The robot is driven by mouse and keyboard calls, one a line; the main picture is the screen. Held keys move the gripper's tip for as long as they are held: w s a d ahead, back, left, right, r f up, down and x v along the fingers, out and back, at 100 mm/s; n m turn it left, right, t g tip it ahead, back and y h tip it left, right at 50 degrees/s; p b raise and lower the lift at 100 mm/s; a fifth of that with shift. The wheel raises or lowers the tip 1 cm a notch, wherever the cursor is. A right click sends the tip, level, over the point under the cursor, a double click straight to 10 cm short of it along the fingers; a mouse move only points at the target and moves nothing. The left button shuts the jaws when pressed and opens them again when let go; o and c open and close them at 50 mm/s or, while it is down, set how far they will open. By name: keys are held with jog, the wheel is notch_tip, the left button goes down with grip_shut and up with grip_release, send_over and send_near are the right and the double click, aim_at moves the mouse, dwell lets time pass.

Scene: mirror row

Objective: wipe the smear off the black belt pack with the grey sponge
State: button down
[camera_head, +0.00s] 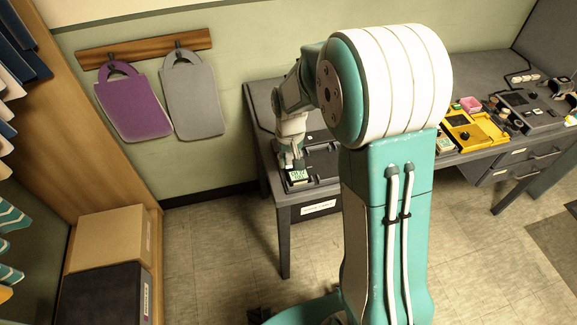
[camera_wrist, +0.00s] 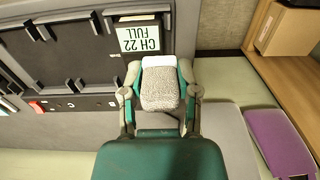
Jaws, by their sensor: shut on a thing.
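My gripper (camera_wrist: 160,88) is shut on the grey sponge (camera_wrist: 160,96), which has a white strip along its far edge. In the wrist view the sponge is just below the black belt pack (camera_wrist: 139,18), which bears a white label reading "CH 22 FULL". The sponge's far edge is close to the label's lower edge; I cannot tell whether they touch. In the head view my gripper (camera_head: 290,163) is low over the desk's left end, and the pack's label (camera_head: 298,175) shows just below it. I cannot make out a smear.
The belt pack is at the corner of a black tray (camera_wrist: 70,55) with empty bays. A yellow tray (camera_head: 474,133) and a pink block (camera_head: 470,104) lie farther right on the grey desk. Purple (camera_head: 133,105) and grey (camera_head: 195,98) bags hang on the wall; boxes (camera_head: 110,240) stand at left.

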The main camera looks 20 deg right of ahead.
aim_at(286, 154)
jog(key=shift+a+r, duration=0.15)
jog(key=shift+r, duration=0.7)
jog(key=shift+a+r, duration=0.35)
jog(key=shift+r, duration=0.35)
jog(key=shift+d, duration=0.3)
jog(key=shift+a+f, duration=0.1)
